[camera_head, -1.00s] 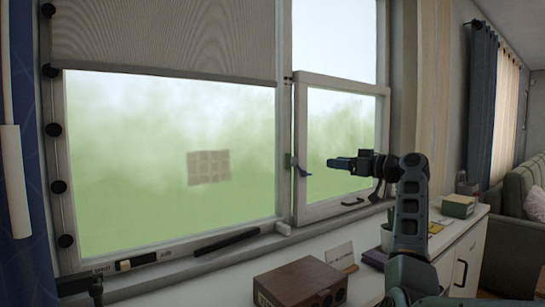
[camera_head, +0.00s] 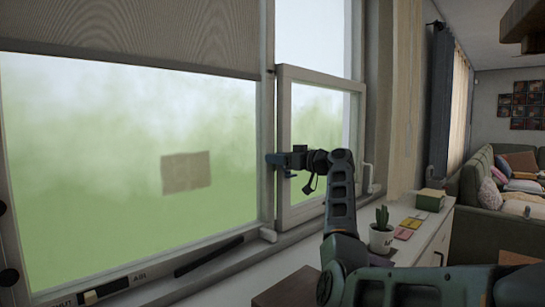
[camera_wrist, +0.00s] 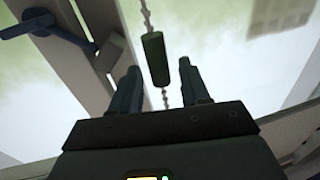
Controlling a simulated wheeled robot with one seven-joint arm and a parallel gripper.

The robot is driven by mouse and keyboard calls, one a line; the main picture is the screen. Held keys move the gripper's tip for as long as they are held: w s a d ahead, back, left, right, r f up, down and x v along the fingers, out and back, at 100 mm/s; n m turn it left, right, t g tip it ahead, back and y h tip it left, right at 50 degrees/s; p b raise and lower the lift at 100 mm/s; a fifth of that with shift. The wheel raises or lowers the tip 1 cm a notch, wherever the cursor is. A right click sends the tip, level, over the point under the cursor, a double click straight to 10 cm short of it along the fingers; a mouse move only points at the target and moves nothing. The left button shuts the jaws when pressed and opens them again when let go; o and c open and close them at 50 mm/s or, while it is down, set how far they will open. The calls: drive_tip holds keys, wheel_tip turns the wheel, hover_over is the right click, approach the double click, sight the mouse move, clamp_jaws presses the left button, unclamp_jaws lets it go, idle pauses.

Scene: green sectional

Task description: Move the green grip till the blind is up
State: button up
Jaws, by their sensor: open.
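The green grip (camera_wrist: 155,60) is a dark green cylinder on a beaded chain. In the wrist view it hangs slightly tilted between the fingers of my gripper (camera_wrist: 158,72). Both fingers stand apart from it with gaps on either side. In the head view my gripper (camera_head: 276,164) is at the post between the two panes and hides the grip. The blind (camera_head: 150,28) is a grey-brown roller shade across the top of the left pane. Its straight bottom bar runs above the open view outside.
A blue window latch (camera_wrist: 42,26) is on the frame beside the chain. The right sash (camera_head: 300,90) stands ajar near my arm. The white sill cabinet (camera_head: 420,240) below holds a cactus pot (camera_head: 381,236), a green box (camera_head: 430,200) and a brown box (camera_head: 288,288).

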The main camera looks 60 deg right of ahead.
drive_tip(key=shift+w, duration=0.9)
drive_tip(key=shift+c, duration=0.2)
clamp_jaws()
